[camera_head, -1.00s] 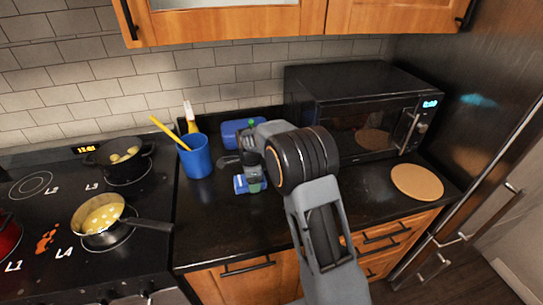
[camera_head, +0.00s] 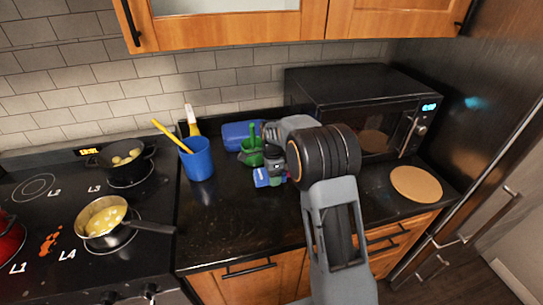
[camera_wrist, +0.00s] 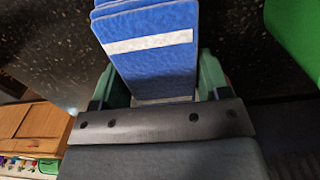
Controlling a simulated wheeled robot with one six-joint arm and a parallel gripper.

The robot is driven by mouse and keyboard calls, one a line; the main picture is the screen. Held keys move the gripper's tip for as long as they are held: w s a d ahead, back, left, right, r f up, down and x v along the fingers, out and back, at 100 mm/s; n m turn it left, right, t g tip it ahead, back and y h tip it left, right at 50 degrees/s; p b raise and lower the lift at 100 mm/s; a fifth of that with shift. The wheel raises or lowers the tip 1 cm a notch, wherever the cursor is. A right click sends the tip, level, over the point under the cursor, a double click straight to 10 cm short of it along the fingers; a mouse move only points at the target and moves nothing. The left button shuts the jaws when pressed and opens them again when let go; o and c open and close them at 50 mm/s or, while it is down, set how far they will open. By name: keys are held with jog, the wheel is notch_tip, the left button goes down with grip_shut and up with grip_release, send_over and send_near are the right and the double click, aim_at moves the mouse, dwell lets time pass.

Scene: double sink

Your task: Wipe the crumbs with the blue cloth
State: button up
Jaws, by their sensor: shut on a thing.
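The blue cloth (camera_head: 262,178), folded with a white stripe, is in my gripper just over the black counter. It fills the upper middle of the wrist view (camera_wrist: 150,45). My gripper (camera_wrist: 165,85) is shut on the cloth, with a green finger on each side of it. In the head view my gripper (camera_head: 277,172) is partly hidden by my wrist. I cannot tell whether the cloth touches the counter. Small pale specks show on the dark counter (camera_head: 225,225), but I cannot tell whether they are crumbs.
A green container (camera_head: 252,154) and a blue box (camera_head: 238,135) stand behind my gripper. A blue cup (camera_head: 197,160) is to the left, near the stove with pans (camera_head: 103,218). The microwave (camera_head: 360,110) and a round board (camera_head: 416,184) are right. The counter front is open.

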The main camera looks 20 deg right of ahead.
jog(key=shift+r+p, duration=1.65)
jog(key=shift+r, duration=1.05)
jog(key=shift+a+f, duration=0.1)
